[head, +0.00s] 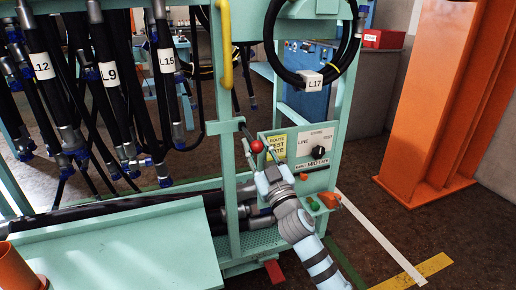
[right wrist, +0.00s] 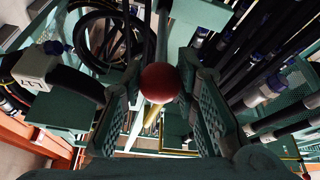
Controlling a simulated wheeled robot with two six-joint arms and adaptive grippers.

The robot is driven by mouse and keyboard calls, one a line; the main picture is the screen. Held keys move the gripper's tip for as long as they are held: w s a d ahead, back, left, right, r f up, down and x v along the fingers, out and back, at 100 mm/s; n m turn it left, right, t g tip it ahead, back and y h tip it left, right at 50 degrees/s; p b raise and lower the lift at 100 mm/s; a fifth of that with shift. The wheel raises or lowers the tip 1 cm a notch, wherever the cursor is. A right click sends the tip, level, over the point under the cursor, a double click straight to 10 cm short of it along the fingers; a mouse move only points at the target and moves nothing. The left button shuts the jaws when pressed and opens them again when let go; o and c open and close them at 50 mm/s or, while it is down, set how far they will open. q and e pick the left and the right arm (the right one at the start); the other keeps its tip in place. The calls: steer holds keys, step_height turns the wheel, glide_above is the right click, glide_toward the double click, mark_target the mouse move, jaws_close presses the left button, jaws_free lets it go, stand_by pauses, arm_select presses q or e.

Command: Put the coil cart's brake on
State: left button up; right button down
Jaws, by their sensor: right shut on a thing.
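The coil cart is a pale green frame (head: 228,120) hung with black hoses. A red ball knob (head: 257,146) on a thin lever stands at the cart's post, left of a control panel. My right gripper (head: 259,161) reaches up to it from below. In the right wrist view the red ball knob (right wrist: 160,82) sits between the two fingers of my right gripper (right wrist: 160,90), which are shut on it. Part of the lever is hidden. A red pedal-like block (head: 274,272) shows low at the cart's base. My left gripper is not in view.
The control panel (head: 304,160) has a black dial and a yellow label, close right of my gripper. A coiled hose tagged L17 (head: 310,82) hangs above. Tagged hoses (head: 108,72) hang at left. An orange column (head: 425,100) stands right; floor before it is open.

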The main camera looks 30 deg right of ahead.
steer(key=shift+f, duration=0.15)
steer(key=c, duration=1.2)
jaws_free()
steer(key=shift+w, duration=0.15)
steer(key=v, duration=1.2)
